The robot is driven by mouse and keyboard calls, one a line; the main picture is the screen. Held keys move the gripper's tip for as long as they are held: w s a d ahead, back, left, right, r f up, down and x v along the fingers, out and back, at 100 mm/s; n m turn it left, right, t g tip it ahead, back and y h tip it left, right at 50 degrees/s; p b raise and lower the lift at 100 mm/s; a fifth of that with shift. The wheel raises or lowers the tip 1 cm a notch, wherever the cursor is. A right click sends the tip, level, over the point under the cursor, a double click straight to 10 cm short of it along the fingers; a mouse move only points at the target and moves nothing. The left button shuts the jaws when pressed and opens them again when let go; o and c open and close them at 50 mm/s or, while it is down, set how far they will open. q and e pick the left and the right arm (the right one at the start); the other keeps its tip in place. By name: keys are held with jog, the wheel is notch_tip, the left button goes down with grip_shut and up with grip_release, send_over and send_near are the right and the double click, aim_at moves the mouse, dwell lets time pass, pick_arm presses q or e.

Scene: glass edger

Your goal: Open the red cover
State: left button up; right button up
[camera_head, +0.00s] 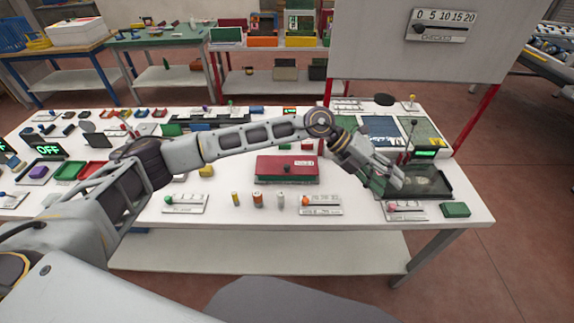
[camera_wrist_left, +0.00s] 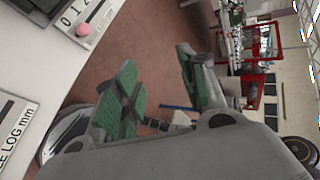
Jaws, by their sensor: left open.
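The red cover (camera_head: 286,164) is a flat red lid with a small dark knob. It lies closed on a green-edged box near the middle of the white table (camera_head: 230,218) in the head view. My left gripper (camera_head: 388,183) is to the right of it, apart from it, above the dark tray at the table's right end. In the left wrist view the two green-padded fingers (camera_wrist_left: 157,72) are spread, with nothing between them. The red cover is not in the wrist view. My right gripper is not in view.
Small cylinders (camera_head: 258,199) stand in front of the red cover. Slider plates (camera_head: 185,203) lie along the front edge. A green block (camera_head: 455,210) sits at the right corner. A large grey panel (camera_head: 420,40) on red posts rises behind the table's right side.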

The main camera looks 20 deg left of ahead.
pick_arm(q)
jog(key=w+a+f+y, duration=0.2)
jog(key=w+a+y, duration=0.1)
jog(key=a, duration=0.3)
jog(key=w+a+f+y, duration=0.2)
jog(key=w+a, duration=0.1)
jog(key=a, duration=0.3)
notch_tip(320, 180, up, 3)
jog(key=n+t+y, duration=0.2)
jog(key=y, duration=0.5)
send_over(287, 165)
jog(key=shift+r, duration=0.15)
notch_tip(287, 165, down, 12)
jog(key=shift+p, duration=1.05)
jog(key=shift+f, duration=0.9)
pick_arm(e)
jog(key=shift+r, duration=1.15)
pick_arm(q)
grip_shut()
